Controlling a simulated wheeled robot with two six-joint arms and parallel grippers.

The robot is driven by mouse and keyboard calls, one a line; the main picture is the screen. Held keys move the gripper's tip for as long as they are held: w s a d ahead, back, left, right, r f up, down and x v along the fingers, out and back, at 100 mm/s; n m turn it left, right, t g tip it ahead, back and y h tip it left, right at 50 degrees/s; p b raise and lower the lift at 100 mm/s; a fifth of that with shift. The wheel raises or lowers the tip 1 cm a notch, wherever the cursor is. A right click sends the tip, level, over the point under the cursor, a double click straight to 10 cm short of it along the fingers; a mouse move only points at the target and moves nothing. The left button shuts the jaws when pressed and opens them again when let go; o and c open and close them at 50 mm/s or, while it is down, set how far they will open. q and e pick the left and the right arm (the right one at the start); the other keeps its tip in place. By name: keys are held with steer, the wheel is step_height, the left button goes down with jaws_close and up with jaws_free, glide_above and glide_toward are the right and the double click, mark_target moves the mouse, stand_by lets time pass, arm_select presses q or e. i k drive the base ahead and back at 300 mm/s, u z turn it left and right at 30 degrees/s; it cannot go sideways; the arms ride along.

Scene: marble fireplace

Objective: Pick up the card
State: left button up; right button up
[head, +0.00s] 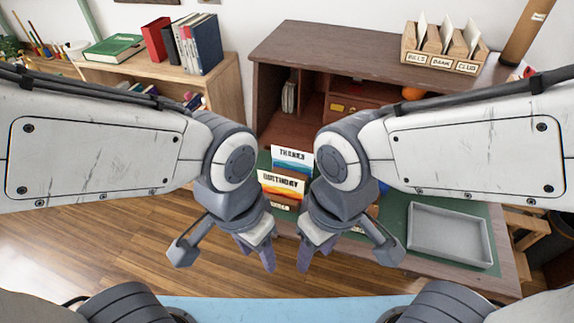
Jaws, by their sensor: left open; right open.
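A white card marked THANKS (292,156) stands between my two arms, with a blue patterned lower part. A second card marked BIRTHDAY (281,180), with an orange and yellow band, stands in front of it. They appear to stand in a wooden holder, whose labelled front is partly covered. My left gripper (256,251) is open and empty, in front of the cards and slightly left. My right gripper (317,251) is open and empty, in front of them and to the right. My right wrist hides what lies just right of the cards.
A grey tray (450,236) lies on the green desk mat (398,213) at right. A wooden sorter (440,52) labelled BILLS, BANK and CLUB stands on the desk's upper shelf, holding papers. A low bookcase (140,70) with books stands at left. Wooden floor shows at lower left.

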mark_target(282, 157)
steer(key=u, duration=0.35)
steer(key=k, duration=1.2)
steer(key=u, duration=1.15)
steer(key=i, duration=1.65)
steer(key=z, duration=1.15)
steer(key=i, duration=0.75)
steer(key=z, duration=0.9)
